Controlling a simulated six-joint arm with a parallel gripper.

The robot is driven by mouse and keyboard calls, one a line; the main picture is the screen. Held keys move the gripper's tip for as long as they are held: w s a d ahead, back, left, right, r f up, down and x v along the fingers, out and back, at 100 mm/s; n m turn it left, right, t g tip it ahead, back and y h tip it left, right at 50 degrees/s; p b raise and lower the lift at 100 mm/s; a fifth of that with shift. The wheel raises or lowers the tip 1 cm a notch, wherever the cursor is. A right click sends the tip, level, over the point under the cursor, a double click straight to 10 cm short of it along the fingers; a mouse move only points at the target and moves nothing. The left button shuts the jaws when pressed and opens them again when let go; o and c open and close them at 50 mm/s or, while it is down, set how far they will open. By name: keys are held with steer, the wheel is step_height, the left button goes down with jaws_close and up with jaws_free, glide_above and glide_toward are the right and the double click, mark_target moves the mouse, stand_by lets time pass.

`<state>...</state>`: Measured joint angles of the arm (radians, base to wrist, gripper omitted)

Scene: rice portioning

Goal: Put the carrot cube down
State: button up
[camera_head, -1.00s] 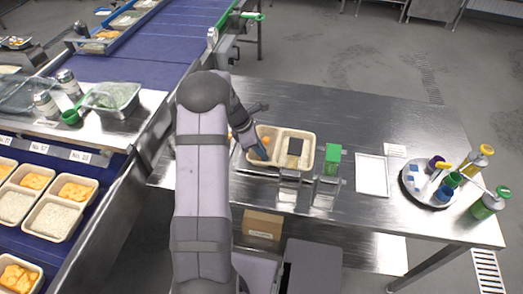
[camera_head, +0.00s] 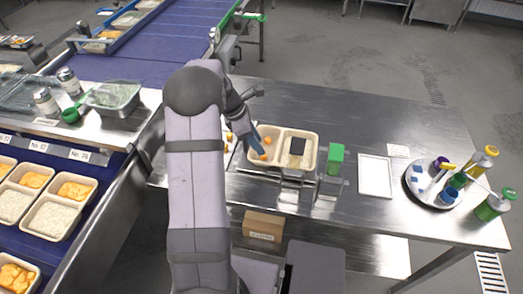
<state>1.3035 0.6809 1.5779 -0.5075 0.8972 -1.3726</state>
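My gripper (camera_head: 256,146), with blue fingers, is over the left compartment of a beige two-compartment tray (camera_head: 316,150) on the steel table. An orange carrot cube (camera_head: 264,156) shows in that compartment, just below the fingertips. A second orange piece (camera_head: 267,141) shows in the same compartment, right of the fingers. I see nothing orange clearly between the fingers, but they are too small and edge-on to tell their opening. More orange pieces (camera_head: 228,137) lie left of the tray, partly hidden by my arm.
A green block (camera_head: 335,155) on a clear stand is right of the tray. A white-framed panel (camera_head: 376,176) lies farther right, beside a round caddy (camera_head: 433,190) and bottles (camera_head: 492,206). Filled food trays (camera_head: 47,217) line the left conveyor. The table's back right is clear.

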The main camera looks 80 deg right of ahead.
steer(key=b+v, duration=0.1)
steer(key=v, duration=0.5)
steer(key=shift+r, duration=0.35)
steer(key=shift+w, duration=0.15)
steer(key=w+a+f+m+t, duration=0.1)
steer(key=w+a+t, duration=0.2)
steer(key=w+a, duration=1.8)
steer(key=s+a+f+m+y, duration=0.1)
steer(key=s+a+f, duration=0.1)
steer(key=a, duration=1.1)
steer(key=s+a+f+m+t, duration=0.1)
steer(key=s+a+f+m, duration=0.1)
steer(key=a, duration=1.2)
steer(key=shift+s+y, duration=0.4)
steer(key=shift+s, duration=0.1)
steer(key=shift+a, duration=0.1)
